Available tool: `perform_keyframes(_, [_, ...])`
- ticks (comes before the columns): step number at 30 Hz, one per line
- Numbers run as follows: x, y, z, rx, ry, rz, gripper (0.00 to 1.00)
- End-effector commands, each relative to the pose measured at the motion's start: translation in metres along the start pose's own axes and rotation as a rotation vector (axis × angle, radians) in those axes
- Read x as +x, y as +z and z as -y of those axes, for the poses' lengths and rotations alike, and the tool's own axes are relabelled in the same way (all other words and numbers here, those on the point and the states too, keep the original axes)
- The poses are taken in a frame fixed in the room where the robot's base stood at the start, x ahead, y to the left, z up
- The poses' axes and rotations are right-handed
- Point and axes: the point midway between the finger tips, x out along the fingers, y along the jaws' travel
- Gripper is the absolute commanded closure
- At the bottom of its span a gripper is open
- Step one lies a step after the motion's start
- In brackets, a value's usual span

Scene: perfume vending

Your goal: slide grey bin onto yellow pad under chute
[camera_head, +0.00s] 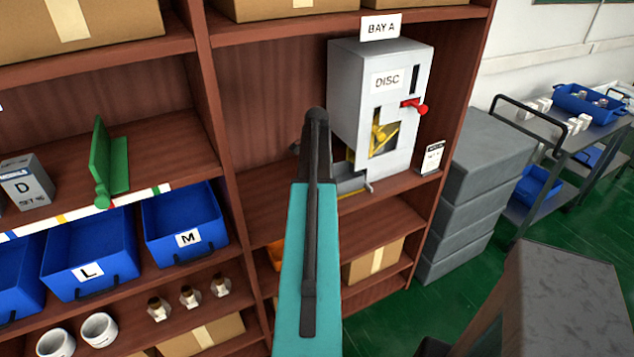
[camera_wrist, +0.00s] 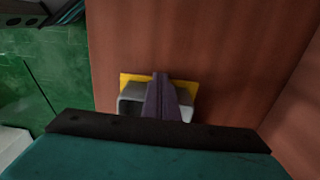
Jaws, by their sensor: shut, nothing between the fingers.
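The grey bin (camera_head: 352,181) sits on the shelf at the foot of the grey dispenser, partly hidden behind my arm. It also shows in the wrist view (camera_wrist: 130,103), its middle covered by my fingers. The yellow pad (camera_wrist: 131,77) shows past the bin's far side there, and the bin seems to overlap it; how much lies underneath is hidden. My gripper (camera_wrist: 161,77) is shut and empty, its fingers over the bin; whether they touch it I cannot tell. The yellow chute (camera_head: 384,135) is in the dispenser's front opening, above the bin.
The dispenser (camera_head: 352,90) is labelled DISC and has a red lever (camera_head: 415,106) on its right. A small sign (camera_head: 430,157) stands right of it. Grey stacked crates (camera_head: 476,190) and a cart stand to the right.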

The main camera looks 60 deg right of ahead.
Motion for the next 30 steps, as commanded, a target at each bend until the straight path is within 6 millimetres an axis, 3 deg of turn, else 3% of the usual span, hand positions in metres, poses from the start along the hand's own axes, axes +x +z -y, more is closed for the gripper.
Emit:
perform_keyframes(11, [-0.017, 0.001, 0.001, -0.002, 0.0, 0.0, 1.0])
perform_keyframes(30, [-0.089, 0.006, 0.002, -0.009, -0.001, 0.0, 1.0])
